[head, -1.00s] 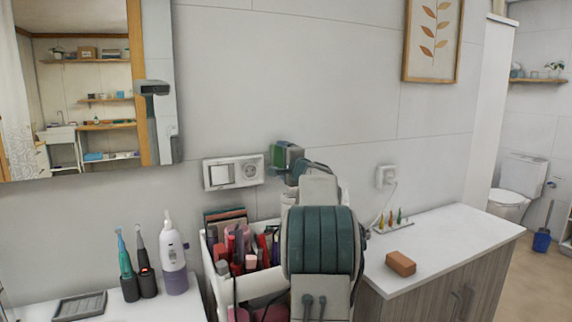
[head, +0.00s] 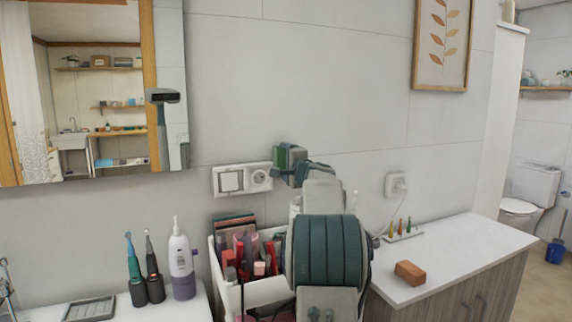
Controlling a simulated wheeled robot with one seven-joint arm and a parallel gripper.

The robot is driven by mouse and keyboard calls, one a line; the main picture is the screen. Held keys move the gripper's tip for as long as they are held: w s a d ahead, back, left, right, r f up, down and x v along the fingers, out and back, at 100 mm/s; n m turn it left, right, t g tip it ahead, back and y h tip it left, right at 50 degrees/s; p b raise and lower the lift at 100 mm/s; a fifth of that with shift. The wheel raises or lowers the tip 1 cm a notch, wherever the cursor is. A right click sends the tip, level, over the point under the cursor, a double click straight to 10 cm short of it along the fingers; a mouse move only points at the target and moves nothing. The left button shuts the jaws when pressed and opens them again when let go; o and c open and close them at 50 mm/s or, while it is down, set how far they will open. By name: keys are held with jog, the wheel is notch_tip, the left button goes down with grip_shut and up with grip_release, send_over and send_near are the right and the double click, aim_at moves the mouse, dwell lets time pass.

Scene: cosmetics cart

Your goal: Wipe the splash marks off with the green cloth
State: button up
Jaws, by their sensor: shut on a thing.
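My gripper (head: 288,160) is up in front of the tiled wall, just right of the switch and socket plate (head: 243,179). It is shut on the green cloth (head: 281,157), of which a small green part shows at its left side. My arm hides much of the gripper and the area behind it. I cannot tell whether the cloth touches the wall. No splash marks can be made out in this view.
A white cart (head: 232,298) full of cosmetics stands below my arm. Toothbrushes (head: 143,268), a white bottle (head: 182,262) and a grey tray (head: 89,309) are on the left counter. A brown block (head: 409,273) lies on the right counter (head: 462,244). A mirror (head: 95,90) hangs upper left.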

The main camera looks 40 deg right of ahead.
jog(key=shift+s+d+p, duration=0.4)
jog(key=shift+d, duration=1.25)
jog(key=shift+s+d+p, duration=0.35)
jog(key=shift+d+p, duration=0.1)
jog(key=shift+d, duration=1.15)
jog(key=shift+s+d+p, duration=0.4)
jog(key=shift+d, duration=1.25)
jog(key=b+v, duration=0.6)
jog(key=v, duration=0.1)
jog(key=shift+s+a+b, duration=0.15)
jog(key=shift+s+b, duration=0.25)
jog(key=shift+f, duration=0.1)
